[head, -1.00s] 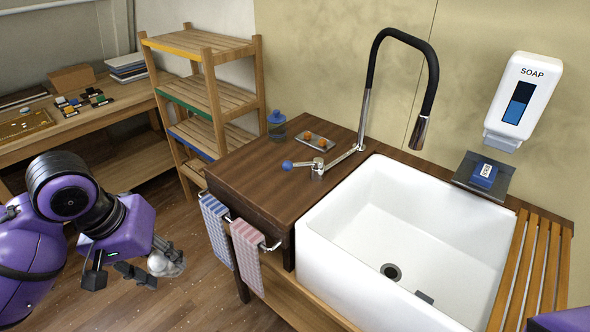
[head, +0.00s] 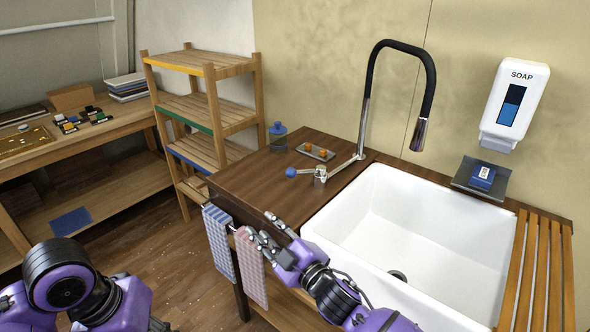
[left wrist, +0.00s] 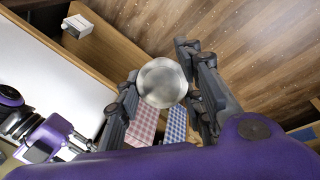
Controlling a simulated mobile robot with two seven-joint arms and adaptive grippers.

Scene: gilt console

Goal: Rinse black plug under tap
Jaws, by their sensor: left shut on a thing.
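I cannot pick out the black plug for sure. My right gripper (head: 258,224) is open and empty at the counter's front edge, above the towels.
Two checked towels (head: 250,268) hang at the counter's front. A blue bottle (head: 278,137) and a small tray (head: 316,152) with orange pieces stand on the counter. A soap dispenser (head: 514,105) is on the wall. Wooden slats (head: 540,265) lie right of the sink.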

